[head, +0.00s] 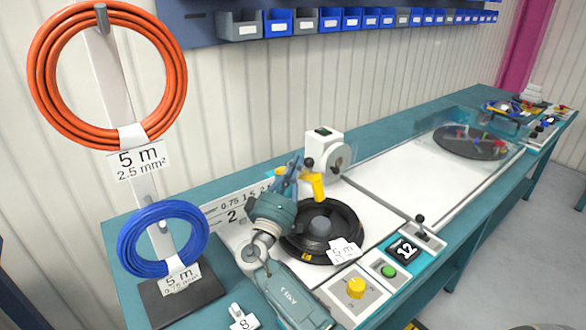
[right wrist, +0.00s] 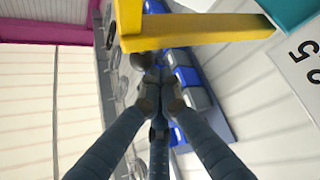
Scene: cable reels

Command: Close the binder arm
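The yellow binder arm (head: 318,187) hangs beside the white machine head (head: 328,155), above the black reel turntable. It also shows large across the top of the right wrist view as a yellow bar with an angled end (right wrist: 200,32). My right gripper (head: 291,165) is raised just left of the binder arm, its fingers pointing up. In the right wrist view its blue-grey fingers (right wrist: 160,95) come close together at the tips, with nothing seen between them. The yellow bar is not between the fingers; whether they touch it is unclear. My left gripper is not in view.
The black turntable (head: 348,250) carries a white label. A control panel with a yellow knob (head: 355,287), green button (head: 389,270) and lever (head: 420,221) lies at the front edge. Orange (head: 39,80) and blue (head: 130,250) cable coils hang on a stand at left.

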